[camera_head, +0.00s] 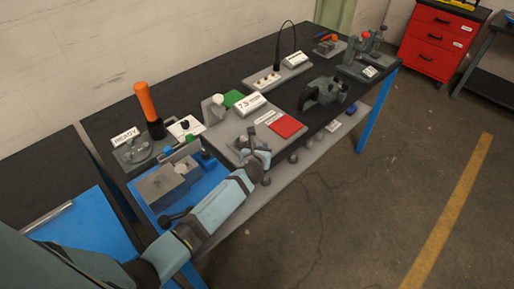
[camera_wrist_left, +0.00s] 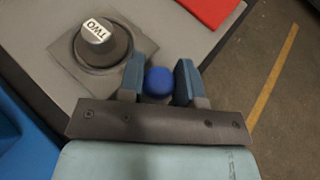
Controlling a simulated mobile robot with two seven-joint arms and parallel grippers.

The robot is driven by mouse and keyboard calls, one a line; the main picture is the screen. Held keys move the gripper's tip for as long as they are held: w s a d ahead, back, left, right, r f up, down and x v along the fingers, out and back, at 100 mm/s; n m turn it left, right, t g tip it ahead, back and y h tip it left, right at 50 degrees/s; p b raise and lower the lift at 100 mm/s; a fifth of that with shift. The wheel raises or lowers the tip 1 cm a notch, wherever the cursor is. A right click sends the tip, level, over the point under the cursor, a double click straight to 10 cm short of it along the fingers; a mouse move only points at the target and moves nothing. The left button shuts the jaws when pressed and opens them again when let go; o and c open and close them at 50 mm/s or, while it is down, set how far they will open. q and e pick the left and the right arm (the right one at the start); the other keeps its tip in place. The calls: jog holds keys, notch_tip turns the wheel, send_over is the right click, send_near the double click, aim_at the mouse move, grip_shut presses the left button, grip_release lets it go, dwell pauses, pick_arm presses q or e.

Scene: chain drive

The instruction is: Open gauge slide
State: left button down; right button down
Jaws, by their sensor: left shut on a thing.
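My left gripper (camera_head: 257,153) is at the front edge of a grey station plate (camera_head: 228,141) in the head view. In the left wrist view my left gripper (camera_wrist_left: 160,76) has its two fingers on either side of a round blue knob (camera_wrist_left: 158,82), shut on it. The knob's lower part is hidden by the gripper. I cannot tell for sure that this knob belongs to the gauge slide. Left of it stands a dark round knob (camera_wrist_left: 101,43) with a white cap marked TWO. My right gripper is not in view.
A red pad (camera_head: 286,126) lies on the plate, with a 7.5 sign (camera_head: 248,104) behind it. An orange-handled post (camera_head: 148,106) and a blue tray (camera_head: 205,184) with a grey block are to the left. A dark fixture (camera_head: 325,91) stands to the right. Floor in front is clear.

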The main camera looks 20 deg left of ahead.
pick_arm(q)
jog(key=c, duration=0.8)
grip_release()
jog(key=v, duration=1.3)
jog(key=shift+s+r, duration=0.1)
jog(key=shift+s, duration=0.3)
jog(key=shift+d, duration=0.1)
jog(key=s+d+f+n+h, duration=0.1)
jog(key=s+f+n+h, duration=0.1)
jog(key=s+n, duration=0.5)
jog(key=s+d+f+n+g+h, duration=0.1)
jog(key=s+f+n, duration=0.3)
jog(key=s+n, duration=0.4)
jog(key=s+d+f+n+g+h, duration=0.1)
jog(key=s+n, duration=0.6)
jog(key=n, duration=0.8)
jog(key=shift+s+d+f+h, duration=0.1)
jog(key=shift+d+f+h, duration=0.05)
jog(key=shift+f+h, duration=0.4)
jog(key=shift+s+d+f+h, duration=0.15)
jog(key=shift+f+h, duration=0.2)
jog(key=shift+h, duration=0.3)
